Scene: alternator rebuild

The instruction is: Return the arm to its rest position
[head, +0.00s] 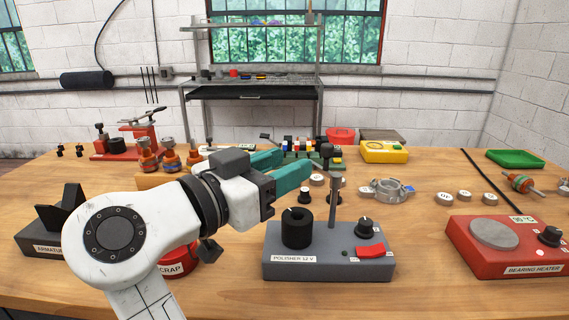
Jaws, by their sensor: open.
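My gripper (288,167) is raised over the middle of the workbench (425,286), with its two teal fingers pointing right and away. The fingers are apart and nothing shows between them. My white arm rises from the bottom edge at the left and bends toward the gripper. The gripper is above and behind the grey polisher (328,265) in the picture, and looks clear of it. The arm hides part of the red scrap container (180,262) and part of the armature stand (38,240).
A red bearing heater (505,248) stands at the right front. A metal housing (386,190) lies right of centre. A yellow meter (384,151), a green tray (515,158) and a red press (125,140) stand farther back. Orange-based parts (148,160) stand behind the arm. Bare wood lies between polisher and heater.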

